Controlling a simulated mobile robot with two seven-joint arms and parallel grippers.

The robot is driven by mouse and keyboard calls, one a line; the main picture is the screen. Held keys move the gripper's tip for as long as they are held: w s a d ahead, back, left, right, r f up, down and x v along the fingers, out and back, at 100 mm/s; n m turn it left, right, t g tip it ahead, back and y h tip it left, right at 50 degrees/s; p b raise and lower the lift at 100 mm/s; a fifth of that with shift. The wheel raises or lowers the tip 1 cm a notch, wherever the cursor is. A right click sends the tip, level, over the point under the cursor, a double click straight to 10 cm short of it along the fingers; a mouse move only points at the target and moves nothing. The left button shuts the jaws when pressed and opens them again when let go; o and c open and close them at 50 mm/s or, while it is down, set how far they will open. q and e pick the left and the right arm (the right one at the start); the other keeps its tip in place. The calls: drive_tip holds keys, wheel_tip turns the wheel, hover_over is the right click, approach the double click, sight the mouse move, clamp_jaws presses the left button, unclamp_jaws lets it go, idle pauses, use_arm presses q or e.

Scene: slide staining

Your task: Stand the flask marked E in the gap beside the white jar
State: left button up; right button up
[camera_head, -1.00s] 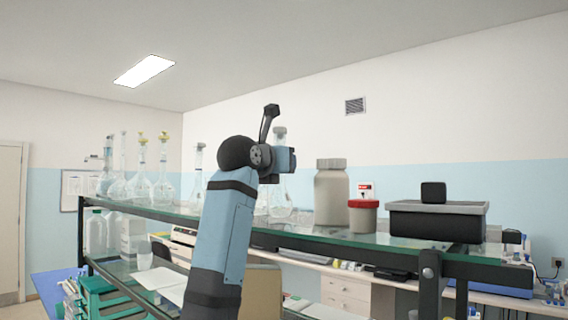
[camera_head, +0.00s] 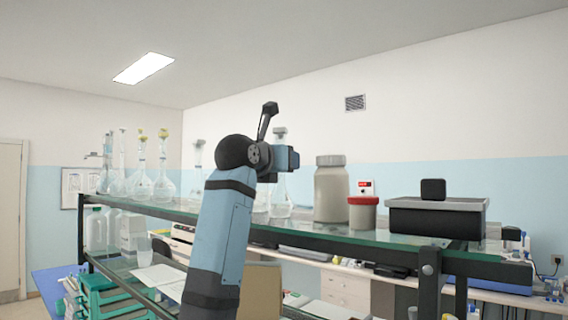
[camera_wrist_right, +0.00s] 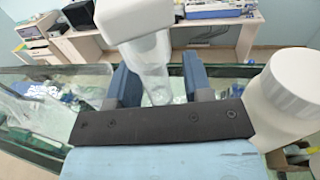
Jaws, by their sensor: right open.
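My right gripper (camera_head: 291,160) reaches over the glass shelf; in the wrist view (camera_wrist_right: 157,88) its blue fingers are open on either side of a clear glass flask's neck (camera_wrist_right: 152,75). That flask has a pale grey stopper (camera_wrist_right: 133,16). In the head view a stoppered flask (camera_head: 281,194) stands on the shelf partly behind the gripper, just left of the white jar. The white jar (camera_head: 331,192) stands upright with its lid on; it also shows close at the right in the wrist view (camera_wrist_right: 292,98). I cannot read any letter E. My left gripper is not in view.
A red-lidded pot (camera_head: 363,212) and a grey box (camera_head: 437,217) with a black block on it stand right of the jar. Several flasks (camera_head: 138,183) stand at the shelf's left, another (camera_head: 198,165) behind my arm. The glass shelf (camera_head: 330,236) has a dark front rail.

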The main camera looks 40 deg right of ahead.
drive_tip(key=b+v, duration=0.2)
drive_tip(key=v, duration=0.9)
drive_tip(key=shift+a+b, duration=0.3)
drive_tip(key=shift+b, duration=0.05)
